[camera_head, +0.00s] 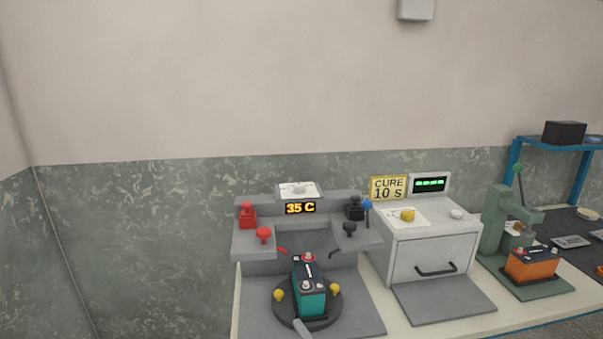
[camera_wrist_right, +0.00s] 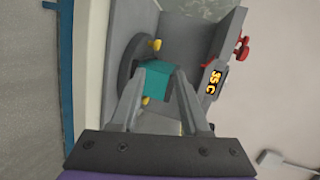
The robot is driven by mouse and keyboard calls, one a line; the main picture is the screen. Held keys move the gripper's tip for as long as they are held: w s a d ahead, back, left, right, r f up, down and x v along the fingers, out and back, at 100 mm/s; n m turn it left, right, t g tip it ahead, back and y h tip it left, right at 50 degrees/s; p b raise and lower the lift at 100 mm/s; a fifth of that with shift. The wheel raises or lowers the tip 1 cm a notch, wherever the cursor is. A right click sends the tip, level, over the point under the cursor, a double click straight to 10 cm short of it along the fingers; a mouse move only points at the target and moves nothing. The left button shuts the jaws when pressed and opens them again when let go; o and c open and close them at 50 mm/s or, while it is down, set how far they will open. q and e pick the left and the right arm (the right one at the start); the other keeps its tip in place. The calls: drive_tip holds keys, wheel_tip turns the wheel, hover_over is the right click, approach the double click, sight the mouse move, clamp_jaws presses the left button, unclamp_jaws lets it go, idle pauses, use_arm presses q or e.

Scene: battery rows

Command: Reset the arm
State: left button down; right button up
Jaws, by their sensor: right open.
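My right gripper (camera_wrist_right: 160,72) is open in the right wrist view, its two grey fingers spread apart. The teal battery (camera_wrist_right: 154,82) shows between and beyond the fingers; I cannot tell how far off it is. In the head view the teal battery (camera_head: 311,298) stands on a round dark turntable (camera_head: 335,309) at the grey test station (camera_head: 254,240). My right gripper is not clearly seen in the head view, and my left gripper is not in view.
The station's display (camera_head: 300,208) reads 35 C. To its right stand a curing box (camera_head: 415,257) with a shut door, a "CURE 10 S" sign (camera_head: 389,188), and a green press (camera_head: 493,222) with an orange battery (camera_head: 530,263). A blue rack (camera_head: 513,160) stands at far right.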

drive_tip(key=s+d+f+n+g+h, duration=0.2)
drive_tip(key=s+d+f+n+g, duration=0.15)
drive_tip(key=s+d+f, duration=0.35)
drive_tip(key=s+d+f+n+g+h, duration=0.15)
drive_tip(key=s+d+n, duration=0.3)
drive_tip(key=s, duration=0.45)
drive_tip(key=s+d+f+n+g+h, duration=0.2)
drive_tip(key=s+d+f+n+g, duration=0.3)
drive_tip(key=s, duration=0.3)
use_arm(q)
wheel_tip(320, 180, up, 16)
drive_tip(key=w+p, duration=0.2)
drive_tip(key=p, duration=1.2)
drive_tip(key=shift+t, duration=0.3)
use_arm(e)
wheel_tip(320, 180, up, 15)
drive_tip(key=w+d+t, duration=0.1)
drive_tip(key=shift+f, duration=0.15)
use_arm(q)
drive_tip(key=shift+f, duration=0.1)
use_arm(e)
drive_tip(key=shift+s, duration=0.1)
